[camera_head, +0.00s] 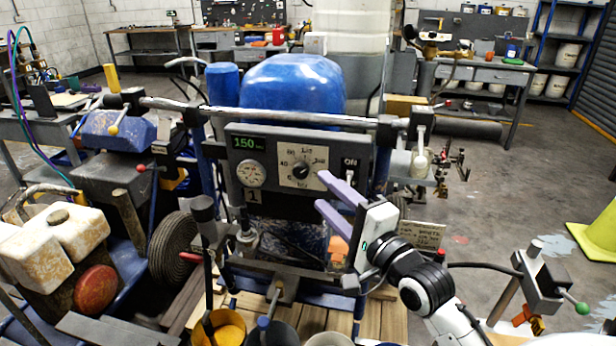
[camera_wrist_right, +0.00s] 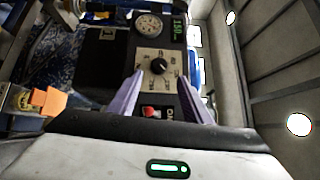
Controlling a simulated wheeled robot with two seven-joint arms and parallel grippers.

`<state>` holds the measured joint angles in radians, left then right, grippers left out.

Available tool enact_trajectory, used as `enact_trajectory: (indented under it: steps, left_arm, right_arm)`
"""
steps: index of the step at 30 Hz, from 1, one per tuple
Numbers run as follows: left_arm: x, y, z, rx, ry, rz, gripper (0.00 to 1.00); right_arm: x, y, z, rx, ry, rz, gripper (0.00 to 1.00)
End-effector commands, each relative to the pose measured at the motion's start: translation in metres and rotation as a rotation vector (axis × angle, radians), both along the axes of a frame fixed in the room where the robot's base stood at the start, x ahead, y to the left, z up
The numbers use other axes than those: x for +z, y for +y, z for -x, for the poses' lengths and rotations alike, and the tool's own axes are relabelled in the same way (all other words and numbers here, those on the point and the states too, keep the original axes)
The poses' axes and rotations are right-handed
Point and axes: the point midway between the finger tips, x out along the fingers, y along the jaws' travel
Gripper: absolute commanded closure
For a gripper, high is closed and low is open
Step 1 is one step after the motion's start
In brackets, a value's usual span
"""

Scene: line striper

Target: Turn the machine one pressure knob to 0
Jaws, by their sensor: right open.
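The machine one control panel (camera_head: 265,150) is a dark box marked 1, with a green display reading 150 and a round gauge (camera_head: 251,174). Its black pressure knob (camera_head: 301,170) sits on a pale dial plate; its exact pointer setting is too small to read surely. The knob also shows in the right wrist view (camera_wrist_right: 158,66), between and beyond the purple fingers. My right gripper (camera_head: 322,192) is open and empty, just to the right of and below the knob, apart from it. My left gripper is not in view.
A metal bar (camera_head: 270,116) runs above the panel, with a blue tank (camera_head: 292,84) behind. A red switch (camera_wrist_right: 150,112) lies near the fingers in the wrist view. Buckets (camera_head: 222,328) stand below. Another machine (camera_head: 60,235) is at left. Open floor lies at right.

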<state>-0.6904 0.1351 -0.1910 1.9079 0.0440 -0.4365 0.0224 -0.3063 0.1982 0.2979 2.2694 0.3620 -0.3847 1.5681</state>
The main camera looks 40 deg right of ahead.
Motion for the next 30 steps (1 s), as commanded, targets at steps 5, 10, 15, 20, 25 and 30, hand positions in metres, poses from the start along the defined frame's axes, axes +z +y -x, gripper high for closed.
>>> enact_trajectory:
  steps: [5,10,15,20,25,30]
  left_arm:
    - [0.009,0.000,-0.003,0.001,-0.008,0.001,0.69]
    - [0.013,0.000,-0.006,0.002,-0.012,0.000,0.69]
    - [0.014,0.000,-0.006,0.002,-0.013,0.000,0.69]
    - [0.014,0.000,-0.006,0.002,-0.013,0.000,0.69]
    - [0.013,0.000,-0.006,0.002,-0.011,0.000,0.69]
    - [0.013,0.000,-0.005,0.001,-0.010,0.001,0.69]
  right_arm:
    - [0.004,-0.003,-0.036,0.002,-0.001,0.002,0.55]
    - [0.004,-0.004,-0.061,0.002,0.000,0.003,0.55]
    - [0.003,-0.006,-0.073,0.001,0.002,0.004,0.55]
    - [0.003,-0.005,-0.075,0.002,0.002,0.003,0.55]
    - [0.003,-0.005,-0.074,0.002,0.002,0.003,0.62]
    - [0.003,-0.005,-0.074,0.001,0.002,0.004,0.91]
